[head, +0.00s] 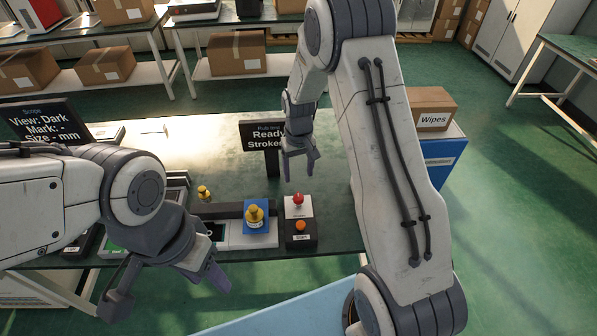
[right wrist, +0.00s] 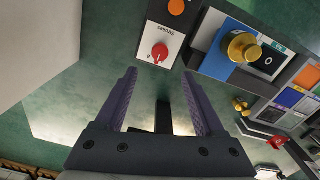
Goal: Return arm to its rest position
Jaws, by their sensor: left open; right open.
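My right gripper (head: 299,162) is open and empty above the green table (head: 225,165), behind the box with the red knob. It also shows in the right wrist view (right wrist: 165,85), its two purple fingers apart with nothing between them. My left gripper (head: 213,265) is open at the table's front edge, left of the blue block; its far side is partly hidden by my arm. The red knob (head: 298,199) and an orange button (head: 300,225) sit on a small box. The red knob also shows in the right wrist view (right wrist: 160,52).
A brass weight (head: 254,215) stands on the blue block, and a smaller one (head: 204,192) is behind it. A sign (head: 262,135) reading "Ready" stands behind my right gripper. A Wipes box (head: 433,108) sits on a blue-and-white cabinet at right. Shelves with cartons stand behind.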

